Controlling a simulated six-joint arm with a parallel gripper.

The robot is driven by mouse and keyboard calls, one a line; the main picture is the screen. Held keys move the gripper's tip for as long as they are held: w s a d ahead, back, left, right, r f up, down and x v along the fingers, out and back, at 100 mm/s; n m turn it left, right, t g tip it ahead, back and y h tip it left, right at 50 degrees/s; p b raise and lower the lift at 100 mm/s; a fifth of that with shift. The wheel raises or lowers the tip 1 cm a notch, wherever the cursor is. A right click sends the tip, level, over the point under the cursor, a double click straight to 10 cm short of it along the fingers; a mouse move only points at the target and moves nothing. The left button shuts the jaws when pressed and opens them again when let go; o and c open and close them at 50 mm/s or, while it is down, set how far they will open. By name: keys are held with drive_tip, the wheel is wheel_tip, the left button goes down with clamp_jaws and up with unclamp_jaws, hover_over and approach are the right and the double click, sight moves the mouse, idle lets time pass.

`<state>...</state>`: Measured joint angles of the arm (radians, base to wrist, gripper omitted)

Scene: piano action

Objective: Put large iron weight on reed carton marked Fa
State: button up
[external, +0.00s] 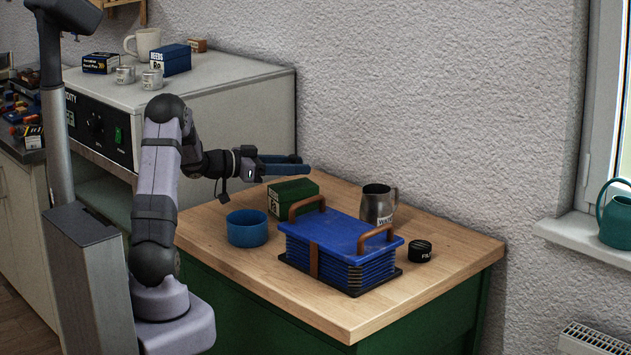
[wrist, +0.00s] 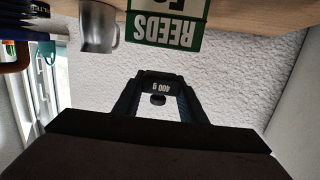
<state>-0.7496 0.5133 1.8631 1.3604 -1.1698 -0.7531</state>
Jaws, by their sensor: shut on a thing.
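The large iron weight (wrist: 161,87), dark and marked 400 g, is between the fingertips of my gripper (wrist: 160,84), which is shut on it. In the wrist view it appears upside down. In the external view my gripper (external: 288,164) is above and behind the green reed carton, and the weight cannot be made out there. The green reed carton (external: 296,194) stands on the wooden table between the blue bowl and the metal jug. In the wrist view the reed carton (wrist: 168,14) shows REEDS upside down, with its second line partly cut off. The weight is apart from it.
A blue bowl (external: 247,229), blue stacked trays with handles (external: 340,235), a metal jug (external: 378,204) and a black tin (external: 420,251) stand around the carton. A blue REEDS carton (external: 177,61) sits on the cabinet. The table's right end is clear.

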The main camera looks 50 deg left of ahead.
sight(292, 185)
drive_tip(key=shift+f, duration=1.55)
drive_tip(key=shift+f, duration=0.1)
drive_tip(key=o, duration=1.4)
drive_tip(key=shift+f, duration=0.1)
drive_tip(key=shift+s+a, duration=0.1)
drive_tip(key=shift+s, duration=0.05)
drive_tip(key=b+v, duration=0.1)
drive_tip(key=v, duration=1)
drive_tip(key=shift+s+r, duration=0.25)
drive_tip(key=shift+s, duration=0.1)
